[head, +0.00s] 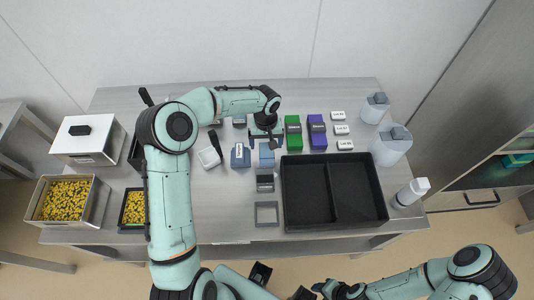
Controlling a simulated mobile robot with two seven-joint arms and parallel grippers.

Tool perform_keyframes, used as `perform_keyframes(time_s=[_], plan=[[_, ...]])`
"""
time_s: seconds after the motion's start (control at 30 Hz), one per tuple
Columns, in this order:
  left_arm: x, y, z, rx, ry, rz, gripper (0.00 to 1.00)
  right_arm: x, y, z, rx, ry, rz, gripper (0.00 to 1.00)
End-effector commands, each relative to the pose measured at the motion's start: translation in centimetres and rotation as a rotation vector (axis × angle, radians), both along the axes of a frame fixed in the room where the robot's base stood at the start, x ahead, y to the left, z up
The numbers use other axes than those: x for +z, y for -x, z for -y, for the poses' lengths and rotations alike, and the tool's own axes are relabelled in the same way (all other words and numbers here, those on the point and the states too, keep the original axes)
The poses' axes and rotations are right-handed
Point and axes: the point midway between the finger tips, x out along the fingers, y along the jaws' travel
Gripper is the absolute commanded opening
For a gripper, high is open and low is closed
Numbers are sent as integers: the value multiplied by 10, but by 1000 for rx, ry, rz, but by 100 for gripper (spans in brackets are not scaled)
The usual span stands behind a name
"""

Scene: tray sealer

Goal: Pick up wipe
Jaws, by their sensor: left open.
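My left gripper (267,142) is open, pointing down over the rear middle of the table. A light blue block-like item (266,158), which may be the wipe, is just in front of it; I cannot tell whether they touch. A darker blue item with a pale label (240,156) stands to its left. A white piece with a black handle (209,157) lies further left. My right gripper (332,289) is low at the bottom edge, away from the table; its jaws are not clear.
A black two-compartment tray (333,222) fills the right middle. Green (293,136) and purple (317,136) boxes stand behind it. White labelled blocks (341,129), canisters (390,147) and a bottle (411,192) are at right. Yellow-filled bins (65,201) are at left.

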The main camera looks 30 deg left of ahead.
Motion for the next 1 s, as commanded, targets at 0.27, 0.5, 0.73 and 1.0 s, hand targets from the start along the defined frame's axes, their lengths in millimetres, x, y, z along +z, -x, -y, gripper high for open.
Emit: perform_keyframes(time_s=[0.27,0.5,0.73,1.0], plan=[[-35,4,5,-1,3,-4,87,4,-2,0,0,0,2,49],[-53,2,3,1,-1,1,87,4,-2,0,0,0,2,49],[-52,2,3,1,-1,1,68,4,-2,0,0,0,2,49],[-52,2,3,1,-1,1,27,4,-2,0,0,0,2,49]])
